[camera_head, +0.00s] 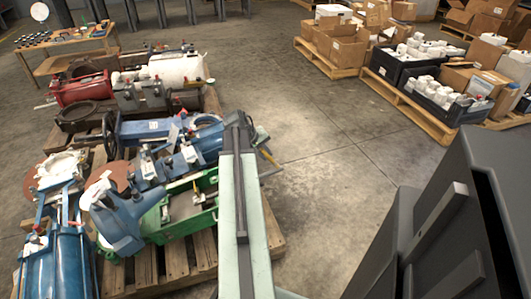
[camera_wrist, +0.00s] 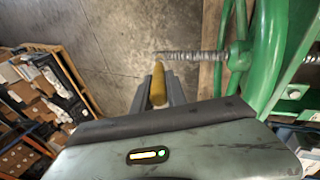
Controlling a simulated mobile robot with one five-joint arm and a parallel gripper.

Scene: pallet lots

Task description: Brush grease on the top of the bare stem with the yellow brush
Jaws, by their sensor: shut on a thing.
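My gripper (camera_wrist: 158,80) is shut on the yellow brush (camera_wrist: 158,88) in the wrist view. The brush points away from the camera, and its tip shows just below the free end of a bare threaded stem (camera_wrist: 195,57). I cannot tell whether they touch. The stem sticks out from the yoke of a green valve (camera_wrist: 265,50). In the head view the green valve (camera_head: 185,217) lies on a pallet, partly hidden behind my arm. A bit of the yellow brush (camera_head: 268,157) shows right of my arm, with a grey stem end (camera_head: 271,172) just below it.
Blue valves (camera_head: 70,262) and other valve bodies crowd the wooden pallet (camera_head: 175,270) around the green valve. A red valve (camera_head: 85,85) lies farther back. Pallets with cartons (camera_head: 345,48) and black crates (camera_head: 437,100) stand at the right. Bare concrete floor (camera_head: 330,150) lies between.

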